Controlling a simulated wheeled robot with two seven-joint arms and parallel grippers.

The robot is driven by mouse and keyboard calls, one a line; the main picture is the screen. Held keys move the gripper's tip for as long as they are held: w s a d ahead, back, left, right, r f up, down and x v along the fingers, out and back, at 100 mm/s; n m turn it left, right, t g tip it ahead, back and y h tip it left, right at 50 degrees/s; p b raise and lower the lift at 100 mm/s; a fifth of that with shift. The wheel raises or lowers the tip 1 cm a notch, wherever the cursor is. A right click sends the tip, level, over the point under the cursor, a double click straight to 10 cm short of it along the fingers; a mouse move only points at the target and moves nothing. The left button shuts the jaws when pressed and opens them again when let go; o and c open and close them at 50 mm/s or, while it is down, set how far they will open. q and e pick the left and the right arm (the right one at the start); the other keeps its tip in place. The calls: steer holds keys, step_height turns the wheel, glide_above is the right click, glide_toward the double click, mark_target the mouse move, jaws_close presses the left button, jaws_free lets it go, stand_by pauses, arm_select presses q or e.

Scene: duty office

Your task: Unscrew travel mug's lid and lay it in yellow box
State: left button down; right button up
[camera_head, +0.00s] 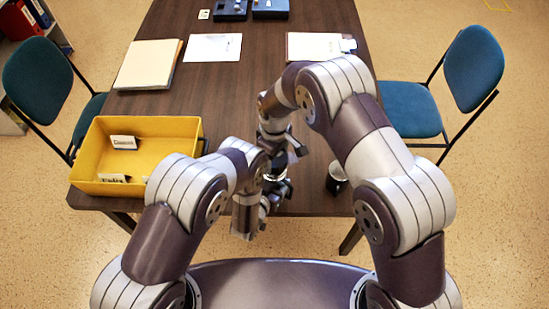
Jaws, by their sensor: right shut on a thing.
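My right gripper (294,152) reaches down over the near edge of the table and is shut on what looks like the lid of the travel mug, mostly hidden by the fingers. A small silvery part, likely the travel mug (271,178), shows just below it. My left gripper (276,196) is close beside this part, low at the table edge. Its fingers overlap the mug in the picture, and I cannot tell whether they grip it. The yellow box (165,125) stands on the table's near left corner with small white labelled cards inside.
A dark cup with a pale top (337,178) stands at the near edge, right of my grippers. Folders (149,65), paper (213,47) and a clipboard (314,46) lie farther back on the table (225,95). Blue chairs stand at both sides.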

step_height(320, 180, up, 2)
steer(key=shift+r, duration=0.1)
arm_select(q)
jaws_free()
